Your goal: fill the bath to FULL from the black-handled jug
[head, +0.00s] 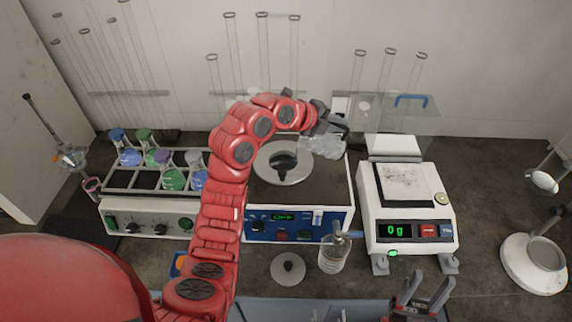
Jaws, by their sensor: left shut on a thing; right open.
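The bath (262,228) is the blue-fronted box in the middle, with a green display reading OFF. A small white and blue strip (318,218) shows on its front; I cannot read a level from it. A round grey disc with a black knob (283,164) sits on its top. My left gripper (328,128) is shut on a clear vessel, apparently the jug (321,147), above the bath's right rear part. The jug looks tilted; its handle is hidden by the gripper, and I cannot tell whether liquid is flowing. My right gripper (420,302) is open and empty at the lower right.
A balance (410,203) reading 0 g stands right of the bath. A rack (150,188) with several coloured flasks stands left. A clear bottle (332,256) and a round lid (288,268) are in front. A white stand (534,262) is far right.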

